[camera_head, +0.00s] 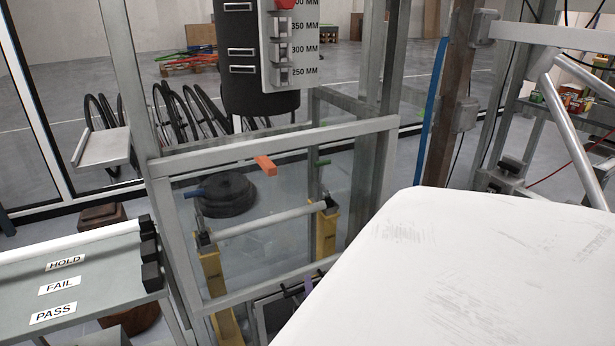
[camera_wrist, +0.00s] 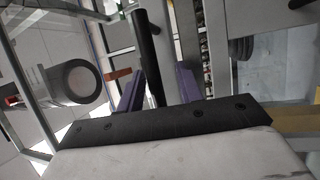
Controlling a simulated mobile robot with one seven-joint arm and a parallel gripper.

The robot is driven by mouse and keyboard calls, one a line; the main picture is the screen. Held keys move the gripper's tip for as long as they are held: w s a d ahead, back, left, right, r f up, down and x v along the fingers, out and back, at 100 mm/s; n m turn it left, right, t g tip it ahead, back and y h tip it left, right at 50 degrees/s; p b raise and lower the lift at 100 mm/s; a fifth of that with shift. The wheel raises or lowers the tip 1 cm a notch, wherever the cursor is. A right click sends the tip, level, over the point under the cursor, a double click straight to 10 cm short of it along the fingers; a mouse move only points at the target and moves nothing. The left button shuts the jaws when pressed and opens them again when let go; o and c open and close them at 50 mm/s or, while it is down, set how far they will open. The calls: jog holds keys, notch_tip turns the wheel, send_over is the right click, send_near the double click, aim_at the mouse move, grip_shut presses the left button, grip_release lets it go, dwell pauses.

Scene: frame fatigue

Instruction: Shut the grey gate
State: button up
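The grey gate (camera_head: 275,148) appears as a grey metal frame with a see-through panel in the head view, left of my white arm. I cannot tell how far the gate stands open. My gripper (camera_head: 297,291) is low at the gate's lower right, mostly hidden by my arm. In the wrist view, the two purple fingers of my gripper (camera_wrist: 158,88) stand apart. A black bar (camera_wrist: 148,50) shows between them; I cannot tell whether it is within reach or farther off. An orange-brown piece (camera_wrist: 115,74) shows left of the fingers.
Behind the gate are yellow posts (camera_head: 212,280), a grey roller bar (camera_head: 268,221) and dark round weights (camera_head: 225,194). A table with HOLD, FAIL and PASS labels (camera_head: 60,285) stands at left. A brown upright (camera_head: 447,110) and metal frame members stand at right.

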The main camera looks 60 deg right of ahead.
jog(key=p, duration=1.1)
send_near(306, 219)
jog(key=x, duration=0.4)
jog(key=shift+a+f, duration=0.1)
jog(key=v, duration=1.5)
jog(key=shift+a+b, duration=0.3)
jog(key=shift+b, duration=0.1)
jog(key=shift+s, duration=0.15)
